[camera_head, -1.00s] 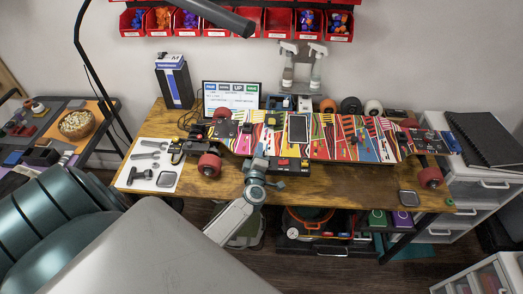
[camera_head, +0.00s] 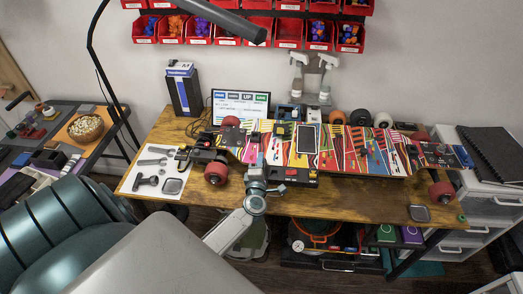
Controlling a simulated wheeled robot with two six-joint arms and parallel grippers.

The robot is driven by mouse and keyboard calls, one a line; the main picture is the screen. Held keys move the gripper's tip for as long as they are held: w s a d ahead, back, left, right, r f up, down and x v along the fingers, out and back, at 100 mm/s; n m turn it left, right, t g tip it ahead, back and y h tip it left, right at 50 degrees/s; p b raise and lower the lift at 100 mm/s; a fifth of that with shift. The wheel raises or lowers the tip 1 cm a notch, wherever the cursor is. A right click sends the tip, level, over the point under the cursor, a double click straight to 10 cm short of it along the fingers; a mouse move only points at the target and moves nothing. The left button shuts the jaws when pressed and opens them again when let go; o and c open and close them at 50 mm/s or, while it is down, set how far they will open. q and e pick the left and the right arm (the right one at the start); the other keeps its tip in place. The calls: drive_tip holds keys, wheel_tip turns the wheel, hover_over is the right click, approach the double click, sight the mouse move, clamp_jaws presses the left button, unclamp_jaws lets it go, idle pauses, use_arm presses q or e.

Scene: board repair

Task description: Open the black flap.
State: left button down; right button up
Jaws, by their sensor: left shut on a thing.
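The long multicoloured skateboard (camera_head: 385,160) lies across the wooden table, with red wheels at its ends. A black box (camera_head: 299,178) with a red part on top sits at its front edge, left of the middle. I cannot clearly tell which black piece is the flap, or whether it is open. My left gripper (camera_head: 257,168) is at the board's front edge, just left of this black box. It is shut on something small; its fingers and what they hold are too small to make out. My right gripper is not in view.
A white sheet with tools (camera_head: 143,168) lies at the table's left. A dark screen device (camera_head: 307,139) lies on the board. The table's front right is mostly clear, with a small grey tray (camera_head: 419,213).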

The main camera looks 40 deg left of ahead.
use_arm(q)
drive_tip(key=c, duration=1.7)
unclamp_jaws()
drive_tip(key=shift+s, duration=0.1)
drive_tip(key=b+v, duration=0.2)
drive_tip(key=v, duration=0.8)
drive_tip(key=shift+s+d+b, duration=0.15)
drive_tip(key=shift+s+b, duration=0.15)
